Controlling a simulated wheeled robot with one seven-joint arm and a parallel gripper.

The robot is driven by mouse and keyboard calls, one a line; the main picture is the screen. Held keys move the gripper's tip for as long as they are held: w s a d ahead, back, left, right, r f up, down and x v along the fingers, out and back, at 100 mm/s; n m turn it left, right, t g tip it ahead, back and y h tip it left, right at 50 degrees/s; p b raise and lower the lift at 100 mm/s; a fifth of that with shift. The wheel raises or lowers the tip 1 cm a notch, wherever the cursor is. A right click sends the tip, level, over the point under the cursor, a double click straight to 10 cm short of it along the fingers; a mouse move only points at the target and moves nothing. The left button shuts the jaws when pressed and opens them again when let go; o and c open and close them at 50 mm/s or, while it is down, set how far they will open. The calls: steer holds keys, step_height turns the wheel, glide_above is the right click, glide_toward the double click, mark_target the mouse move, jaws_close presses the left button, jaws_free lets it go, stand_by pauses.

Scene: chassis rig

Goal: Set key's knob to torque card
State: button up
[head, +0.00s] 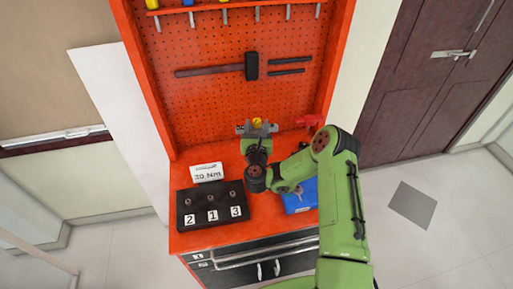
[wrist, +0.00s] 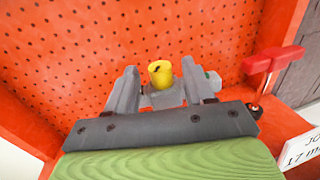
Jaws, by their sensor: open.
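The yellow knob (wrist: 160,74) has a dark mark on its top and sits on a grey block (wrist: 168,97) in front of the pegboard. In the head view the knob (head: 257,121) shows just past my gripper (head: 257,131). In the wrist view my gripper (wrist: 160,80) is open, with one finger on each side of the knob and gaps between. A red T-handled tool (wrist: 272,66) stands to the right; I cannot tell if it is part of the key. The white torque card (head: 207,172) stands on the bench and appears to read 20 Nm.
A black block (head: 214,207) with bolts labelled 2, 1, 3 is at the bench's front left. A blue tray (head: 300,197) is partly hidden by my arm. Another white card (wrist: 306,150) is cut off at the wrist view's right. A hammer (head: 251,66) hangs on the orange pegboard.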

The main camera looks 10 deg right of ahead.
steer(key=b+v, duration=0.6)
steer(key=v, duration=0.6)
steer(key=shift+s, duration=0.25)
steer(key=shift+a, duration=0.1)
